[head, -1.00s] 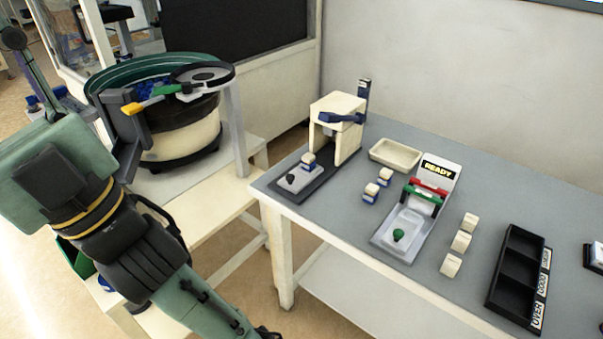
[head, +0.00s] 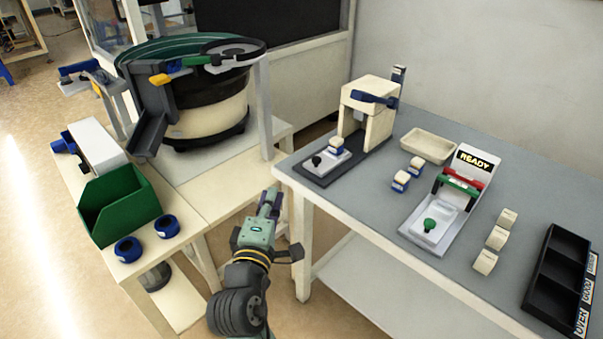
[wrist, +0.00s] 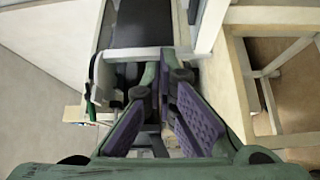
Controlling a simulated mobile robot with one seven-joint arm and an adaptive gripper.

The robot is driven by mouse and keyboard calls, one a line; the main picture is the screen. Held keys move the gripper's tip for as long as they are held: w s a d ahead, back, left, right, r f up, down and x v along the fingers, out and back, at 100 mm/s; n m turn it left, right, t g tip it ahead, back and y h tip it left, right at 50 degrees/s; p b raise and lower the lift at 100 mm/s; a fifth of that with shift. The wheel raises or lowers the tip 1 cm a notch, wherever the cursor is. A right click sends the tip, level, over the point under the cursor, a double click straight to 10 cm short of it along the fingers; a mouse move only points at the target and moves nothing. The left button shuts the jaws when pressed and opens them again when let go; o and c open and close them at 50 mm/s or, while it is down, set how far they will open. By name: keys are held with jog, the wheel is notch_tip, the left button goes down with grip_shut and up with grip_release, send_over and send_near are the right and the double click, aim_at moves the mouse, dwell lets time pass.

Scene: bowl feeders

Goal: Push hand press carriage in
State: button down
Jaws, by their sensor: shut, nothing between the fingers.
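The hand press (head: 375,117) is a cream frame with a blue lever, near the left end of the grey table. Its carriage (head: 322,161) is a light grey plate with a black knob, on a dark base. The carriage sits out in front of the press frame, and a small white and blue part (head: 336,146) stands on it. My gripper (head: 271,196) is shut and empty, left of the table's near left corner and apart from the carriage. In the wrist view its purple-padded fingers (wrist: 162,88) come together; the carriage is not recognizable there.
The grey table's edge and leg (head: 303,240) are close to my arm. At left stand a bowl feeder (head: 205,110), a green bin (head: 120,203) and blue rings (head: 167,226) on a cream bench. Several small blocks, a READY fixture (head: 433,225) and a black tray (head: 553,262) lie further right.

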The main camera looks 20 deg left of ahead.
jog(key=d+f, duration=0.1)
jog(key=b, duration=0.1)
send_near(311, 168)
jog(key=w+a+r, duration=0.3)
jog(key=a, duration=0.3)
jog(key=w+d, duration=0.2)
jog(key=shift+w+f+h+p, duration=0.2)
jog(key=shift+w+h+p, duration=0.1)
jog(key=shift+w+d+f, duration=0.1)
jog(key=shift+w, duration=0.15)
jog(key=w+p, duration=0.1)
jog(key=w+d+p, duration=0.1)
jog(key=w, duration=0.1)
jog(key=shift+d, duration=0.1)
jog(key=shift+w, duration=0.2)
jog(key=shift+s+p, duration=0.1)
jog(key=shift+p, duration=0.2)
